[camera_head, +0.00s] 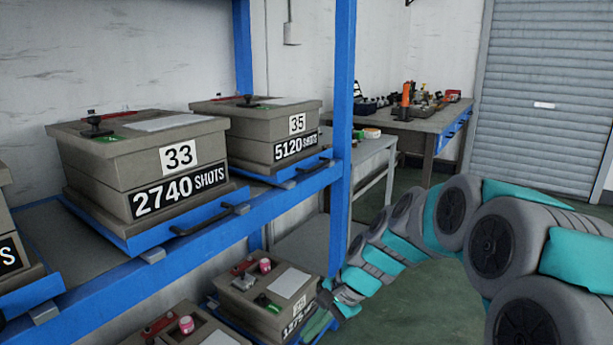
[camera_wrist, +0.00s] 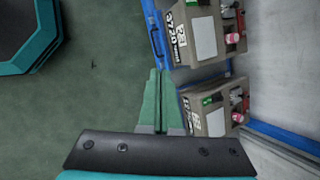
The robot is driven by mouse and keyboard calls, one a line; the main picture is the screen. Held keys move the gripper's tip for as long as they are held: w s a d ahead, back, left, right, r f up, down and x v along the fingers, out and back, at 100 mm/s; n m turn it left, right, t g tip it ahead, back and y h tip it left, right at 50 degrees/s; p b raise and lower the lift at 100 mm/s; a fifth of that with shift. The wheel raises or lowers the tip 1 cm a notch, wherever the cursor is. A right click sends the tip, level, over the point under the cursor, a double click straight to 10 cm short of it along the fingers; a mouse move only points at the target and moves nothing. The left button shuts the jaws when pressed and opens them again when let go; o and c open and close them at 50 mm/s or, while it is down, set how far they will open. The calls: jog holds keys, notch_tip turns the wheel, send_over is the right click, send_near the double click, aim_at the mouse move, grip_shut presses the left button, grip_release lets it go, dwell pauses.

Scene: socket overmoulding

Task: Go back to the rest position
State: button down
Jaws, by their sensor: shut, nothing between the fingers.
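My gripper (camera_wrist: 161,92) shows in the wrist view with its two green fingers together and nothing between them. In the head view my arm reaches from the right edge down toward the lower shelf, and my gripper (camera_head: 318,325) is at its end, beside the lower box (camera_head: 262,297) marked 1275 or similar. In the wrist view the fingers point along the blue shelf edge, left of a grey box (camera_wrist: 208,115). Whether the fingers touch the shelf or box cannot be told.
A blue rack (camera_head: 343,130) holds grey boxes marked 33 (camera_head: 180,157) and 35 (camera_head: 297,124) on its upper shelf. A workbench (camera_head: 430,124) with tools stands behind, near a roller shutter (camera_head: 545,90). Green floor (camera_wrist: 90,110) lies clear left of my gripper in the wrist view.

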jog(key=s+d+n+g+h, duration=0.1)
jog(key=s+d+n+h, duration=0.2)
jog(key=s, duration=1.2)
jog(key=s+d+r+n+g+h, duration=0.1)
jog(key=s+d+n+h, duration=0.2)
jog(key=s+d+n, duration=0.3)
jog(key=s+d, duration=0.5)
jog(key=s, duration=0.4)
jog(key=shift+r+n, duration=0.15)
jog(key=shift+n, duration=0.25)
